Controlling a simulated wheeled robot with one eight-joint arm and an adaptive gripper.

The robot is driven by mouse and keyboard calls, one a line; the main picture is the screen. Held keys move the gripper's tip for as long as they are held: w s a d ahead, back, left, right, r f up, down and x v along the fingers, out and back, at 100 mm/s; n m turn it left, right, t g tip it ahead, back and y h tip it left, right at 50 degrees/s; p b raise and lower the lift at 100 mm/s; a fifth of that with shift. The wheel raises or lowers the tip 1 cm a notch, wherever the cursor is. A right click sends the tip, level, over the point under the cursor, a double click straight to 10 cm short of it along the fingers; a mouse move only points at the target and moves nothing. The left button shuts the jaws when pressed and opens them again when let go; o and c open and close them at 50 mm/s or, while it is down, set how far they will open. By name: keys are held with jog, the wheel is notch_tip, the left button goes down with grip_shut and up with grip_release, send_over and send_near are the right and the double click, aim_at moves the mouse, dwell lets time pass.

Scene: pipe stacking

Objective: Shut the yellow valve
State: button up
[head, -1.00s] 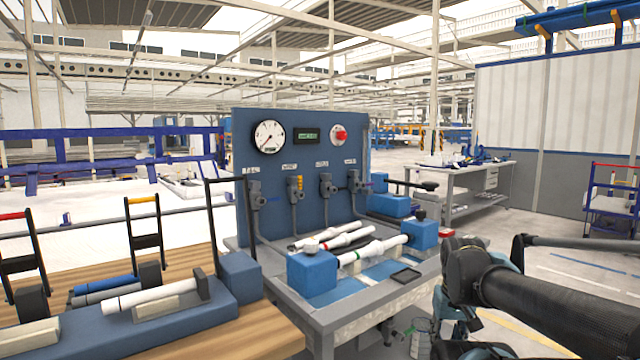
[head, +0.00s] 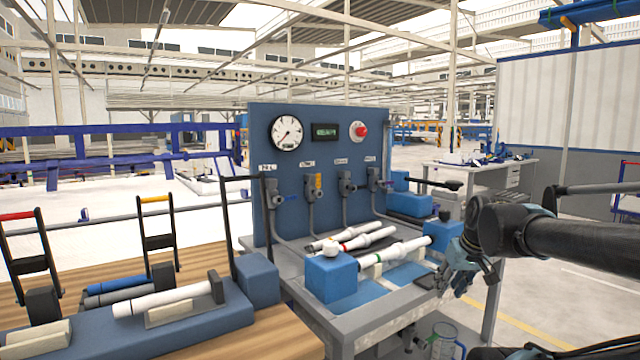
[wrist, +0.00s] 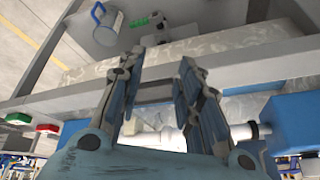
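The yellow valve (head: 319,184) is on the blue upright panel (head: 410,140), second from the left in a row of grey valves. Its yellow handle looks upright, along its pipe. My gripper (head: 462,278) hangs near the front right corner of the bench, well to the right of the yellow valve and apart from it. In the wrist view, my gripper (wrist: 160,72) has its two fingers spread with nothing between them. The yellow valve does not show in the wrist view.
White pipes (head: 385,255) lie between blue blocks (head: 332,278) on the bench below the panel. A gauge (head: 287,132) and red button (head: 359,131) sit above the valves. A wooden table (head: 270,330) with black-handled fixtures stands at the left.

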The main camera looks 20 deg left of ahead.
jog(key=w+a+r+n+t+y, duration=0.2)
jog(key=w+a+r+n+y, duration=0.2)
jog(key=w+a+r, duration=1.1)
jog(key=n+t+y, duration=0.2)
jog(key=n+y, duration=0.1)
jog(key=y, duration=0.1)
send_near(319, 179)
jog(key=x, duration=1)
jog(key=shift+w+a+f, duration=0.15)
jog(key=shift+w+a, duration=0.1)
jog(key=shift+w, duration=0.05)
grip_shut()
